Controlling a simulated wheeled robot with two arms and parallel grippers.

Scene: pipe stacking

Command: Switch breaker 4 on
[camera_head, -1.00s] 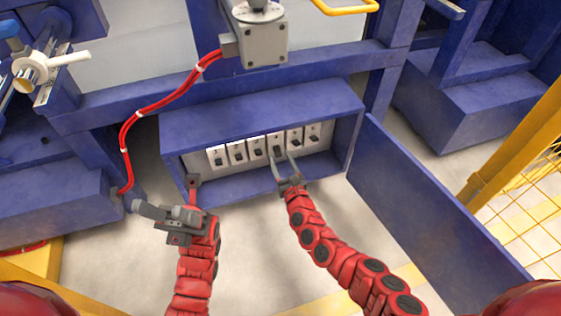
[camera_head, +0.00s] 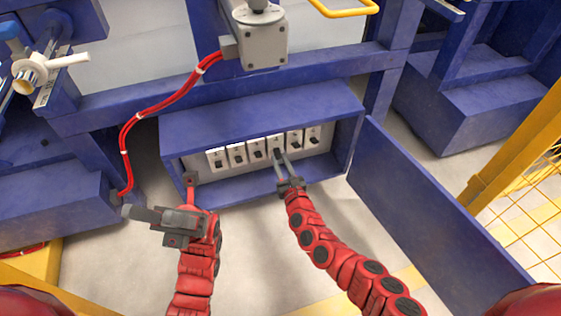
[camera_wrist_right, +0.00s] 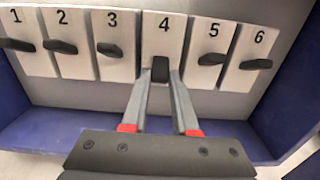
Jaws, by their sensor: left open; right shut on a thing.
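Breaker 4 (camera_wrist_right: 163,34) is a pale numbered plate with a dark lever (camera_wrist_right: 160,70), in the row inside the blue box. It also shows in the head view (camera_head: 275,142). My right gripper (camera_wrist_right: 160,80) has its two grey fingers drawn together on the lever of breaker 4, which shows between the tips. In the head view my right gripper (camera_head: 280,158) reaches into the box from below. My left gripper (camera_head: 160,200) is open and empty, in front of the box's lower left corner.
Breakers 3 (camera_wrist_right: 115,45) and 5 (camera_wrist_right: 211,50) flank breaker 4 closely. The blue box (camera_head: 260,112) has an upper panel and side walls around the row. Its open door (camera_head: 430,210) stands at the right. A red cable (camera_head: 150,108) runs at the left.

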